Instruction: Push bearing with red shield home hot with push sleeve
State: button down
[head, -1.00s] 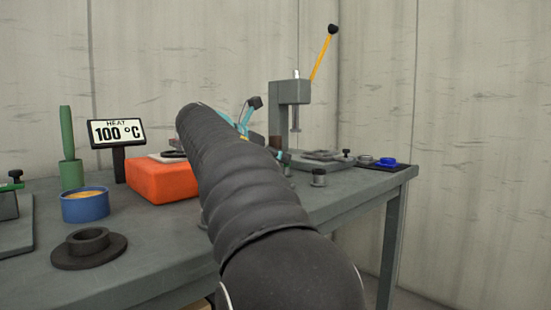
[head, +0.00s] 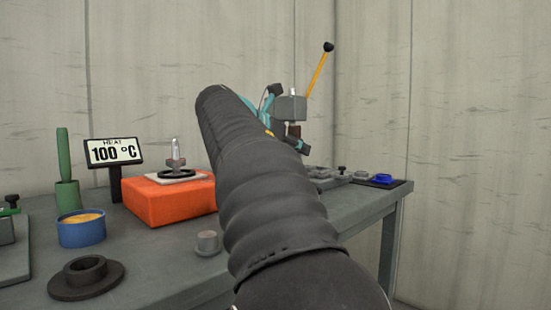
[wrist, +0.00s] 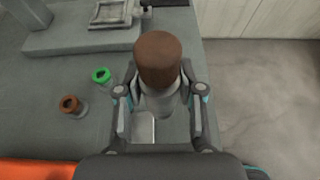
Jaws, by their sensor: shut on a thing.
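My gripper (wrist: 160,112) is shut on a grey cylinder with a brown top, which looks like the push sleeve (wrist: 158,62). It holds the sleeve over the table's edge in the wrist view. In the head view the sleeve's brown part (head: 294,130) shows beyond my arm, in front of the press. I cannot make out a red shield on any bearing. The heat display (head: 115,152) reads 100 °C.
Small posts with a green top (wrist: 101,75) and a brown top (wrist: 70,104) stand left of my gripper. A blue cup (head: 82,230), a dark flanged ring (head: 86,276) and a blue ring (head: 382,179) are on the table. The press's lever (head: 318,72) rises behind. Floor is clear right.

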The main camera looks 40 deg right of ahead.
jog(key=s+d+r, duration=0.3)
jog(key=s, duration=0.2)
jog(key=shift+s+r+p, duration=0.2)
jog(key=shift+r+p, duration=0.15)
jog(key=shift+p, duration=0.05)
jog(key=shift+a, duration=0.1)
dwell(0.6)
